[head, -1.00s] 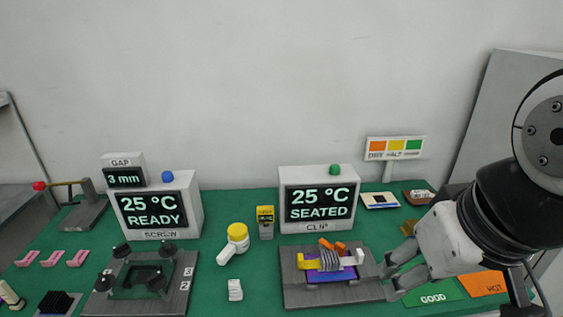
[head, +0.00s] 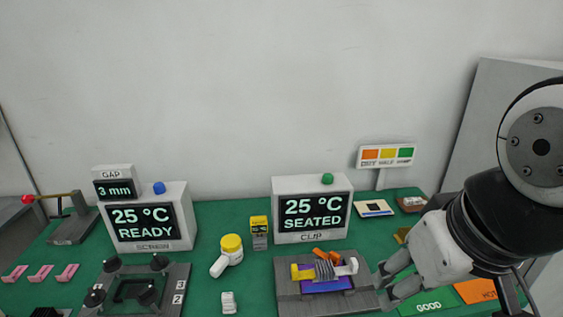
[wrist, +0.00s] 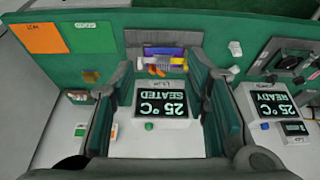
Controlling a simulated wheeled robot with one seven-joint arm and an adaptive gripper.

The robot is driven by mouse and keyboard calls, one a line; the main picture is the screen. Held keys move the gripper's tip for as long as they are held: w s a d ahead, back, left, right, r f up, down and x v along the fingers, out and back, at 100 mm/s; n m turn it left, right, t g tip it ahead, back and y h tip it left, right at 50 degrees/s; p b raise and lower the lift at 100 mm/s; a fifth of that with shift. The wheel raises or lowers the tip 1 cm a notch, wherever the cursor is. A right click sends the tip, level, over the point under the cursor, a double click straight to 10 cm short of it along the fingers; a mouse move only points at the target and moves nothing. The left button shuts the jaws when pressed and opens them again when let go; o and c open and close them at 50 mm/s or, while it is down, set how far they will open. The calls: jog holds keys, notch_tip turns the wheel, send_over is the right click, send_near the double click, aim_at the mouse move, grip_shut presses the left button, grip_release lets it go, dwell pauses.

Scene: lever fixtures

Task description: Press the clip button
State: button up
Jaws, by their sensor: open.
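The clip button is the green button (head: 327,179) on top of the white CLIP box (head: 337,234). The box's screen (head: 312,214) reads 25 °C and SEATED. In the wrist view, the green button (wrist: 149,126) shows at the box's edge, between my fingers in the picture. My gripper (head: 388,284) is open and empty. It is right of the clip fixture (head: 290,305), lower in the picture than the button and apart from it. My gripper (wrist: 160,66) spreads wide in the wrist view. The fixture holds a purple block with a grey clip and orange and yellow parts.
A yellow-capped bottle (head: 231,247) and a small yellow-topped device (head: 259,232) stand between the boxes. A colour-patch sign (head: 386,156) stands behind right. Green GOOD (head: 429,306) and orange (head: 478,291) mats lie right.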

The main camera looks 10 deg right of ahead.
grip_shut()
dwell(1.1)
